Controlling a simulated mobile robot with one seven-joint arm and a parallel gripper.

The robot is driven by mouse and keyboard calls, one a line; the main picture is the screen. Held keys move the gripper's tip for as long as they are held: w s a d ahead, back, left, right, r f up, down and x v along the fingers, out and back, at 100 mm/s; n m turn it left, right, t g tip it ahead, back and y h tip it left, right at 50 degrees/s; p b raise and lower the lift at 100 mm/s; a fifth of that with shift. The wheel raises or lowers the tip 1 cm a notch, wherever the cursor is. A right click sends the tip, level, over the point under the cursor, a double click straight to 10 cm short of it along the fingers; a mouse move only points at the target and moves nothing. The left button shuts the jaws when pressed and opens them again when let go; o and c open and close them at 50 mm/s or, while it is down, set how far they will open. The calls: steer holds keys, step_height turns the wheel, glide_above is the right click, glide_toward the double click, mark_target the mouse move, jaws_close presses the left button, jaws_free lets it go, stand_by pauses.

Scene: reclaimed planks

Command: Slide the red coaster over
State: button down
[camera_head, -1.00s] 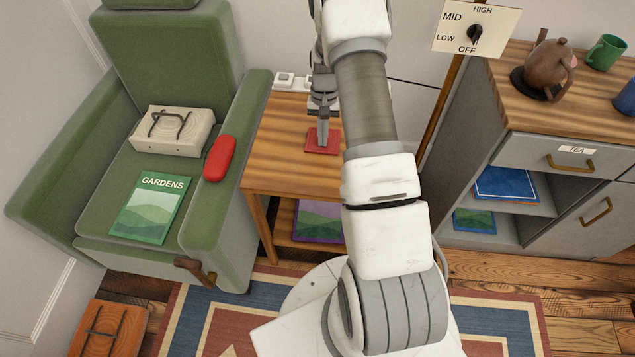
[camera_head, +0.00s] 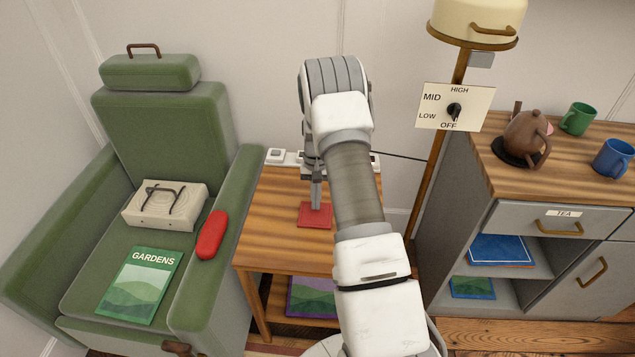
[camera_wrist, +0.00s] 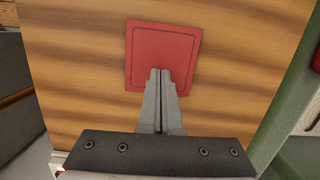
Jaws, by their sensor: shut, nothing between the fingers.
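The red coaster (camera_head: 315,215) is a flat square on the small wooden side table (camera_head: 272,235), between the green armchair and the grey cabinet. My gripper (camera_head: 317,208) is shut and empty, pointing down with its fingertips over the coaster. In the wrist view, the coaster (camera_wrist: 162,52) lies flat on the striped wood, and the shut fingertips of my gripper (camera_wrist: 160,74) overlap its near edge. I cannot tell whether the tips touch it. My arm hides part of the table's right side.
The green armchair (camera_head: 165,110) stands at left, with a red case (camera_head: 212,235) on its arm. A white power strip (camera_head: 277,156) lies at the table's back. A lamp pole (camera_head: 430,165) and grey cabinet (camera_head: 480,215) stand at right. Bare tabletop lies left of the coaster.

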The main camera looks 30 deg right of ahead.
steer(key=w+d, duration=0.1)
steer(key=w, duration=0.1)
steer(key=w+d, duration=0.1)
steer(key=w, duration=0.1)
steer(key=w+d, duration=0.2)
steer(key=shift+w, duration=0.15)
steer(key=shift+w+d, duration=0.25)
steer(key=shift+w, duration=0.2)
